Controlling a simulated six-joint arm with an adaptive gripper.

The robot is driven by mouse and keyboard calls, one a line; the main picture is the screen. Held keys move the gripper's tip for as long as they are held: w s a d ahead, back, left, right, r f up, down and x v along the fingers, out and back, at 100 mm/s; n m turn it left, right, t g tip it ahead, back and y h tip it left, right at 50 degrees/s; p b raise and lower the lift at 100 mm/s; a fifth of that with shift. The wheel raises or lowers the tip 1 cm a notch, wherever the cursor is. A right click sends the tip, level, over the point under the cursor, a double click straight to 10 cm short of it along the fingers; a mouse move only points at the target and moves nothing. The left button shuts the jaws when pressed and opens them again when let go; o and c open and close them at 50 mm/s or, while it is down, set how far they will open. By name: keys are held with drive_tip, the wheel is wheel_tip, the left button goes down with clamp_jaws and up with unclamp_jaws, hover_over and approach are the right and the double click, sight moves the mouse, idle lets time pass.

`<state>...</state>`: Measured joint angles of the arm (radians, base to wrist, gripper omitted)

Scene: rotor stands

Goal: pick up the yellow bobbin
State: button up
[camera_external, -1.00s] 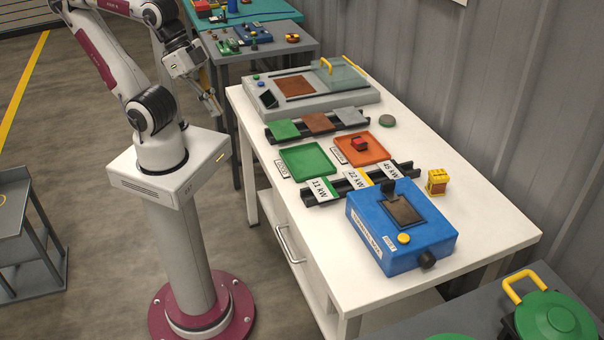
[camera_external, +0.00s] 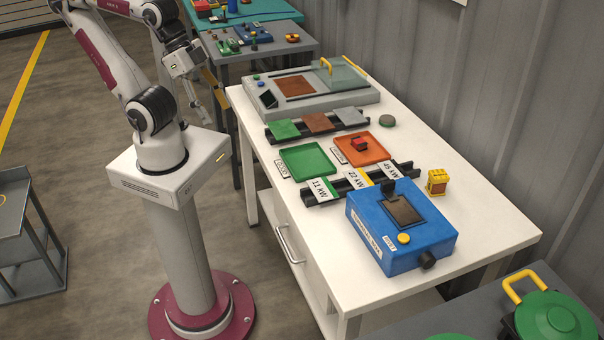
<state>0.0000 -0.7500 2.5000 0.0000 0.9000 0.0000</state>
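The yellow bobbin (camera_external: 438,182), a small yellow block with a reddish-brown middle, stands upright on the white table near its wall-side edge, just right of the blue machine. My gripper (camera_external: 214,106) hangs beyond the table's left edge, far from the bobbin. Its two fingers are spread apart, and I see nothing between them.
The blue machine (camera_external: 385,254) with a dark top plate stands between my arm's side and the bobbin. Black rails with labelled plates, a green tray (camera_external: 300,174), an orange tray (camera_external: 378,158) and a grey tester (camera_external: 345,101) fill the table. The wall runs close behind.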

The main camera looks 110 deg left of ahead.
idle(0.3)
drive_tip(key=w+a+n+t, duration=0.1)
drive_tip(key=w+a+t, duration=0.1)
drive_tip(key=w, duration=1.5)
drive_tip(key=w+a+n+t, duration=0.1)
drive_tip(key=w+a+t, duration=0.15)
drive_tip(key=w, duration=1.45)
drive_tip(key=w+a+f+n+y, duration=0.1)
drive_tip(key=w+a+f, duration=0.1)
drive_tip(key=w+f, duration=0.1)
drive_tip(key=w+a+f+y, duration=0.1)
drive_tip(key=w+a+f, duration=0.2)
drive_tip(key=w, duration=0.1)
drive_tip(key=w+a+f+n+t+y, duration=0.1)
drive_tip(key=w+a+f, duration=0.2)
drive_tip(key=w, duration=0.1)
drive_tip(key=shift+w+a+f+n, duration=0.1)
drive_tip(key=shift+w+a+n, duration=0.15)
drive_tip(key=shift+n, duration=0.05)
drive_tip(key=shift+w+a+f+n+y, duration=0.35)
drive_tip(key=shift+w+a+f+y, duration=0.4)
drive_tip(key=shift+a+f, duration=1.15)
drive_tip(key=shift+w+a+f+n+y, duration=0.3)
drive_tip(key=shift+w+a+f+y, duration=0.4)
drive_tip(key=shift+a+f, duration=1.1)
drive_tip(key=shift+w+a+f+n+y, duration=0.35)
drive_tip(key=shift+w+a+f+y, duration=0.35)
drive_tip(key=shift+a+f, duration=1.2)
drive_tip(key=shift+d+f, duration=0.5)
drive_tip(key=shift+d, duration=0.05)
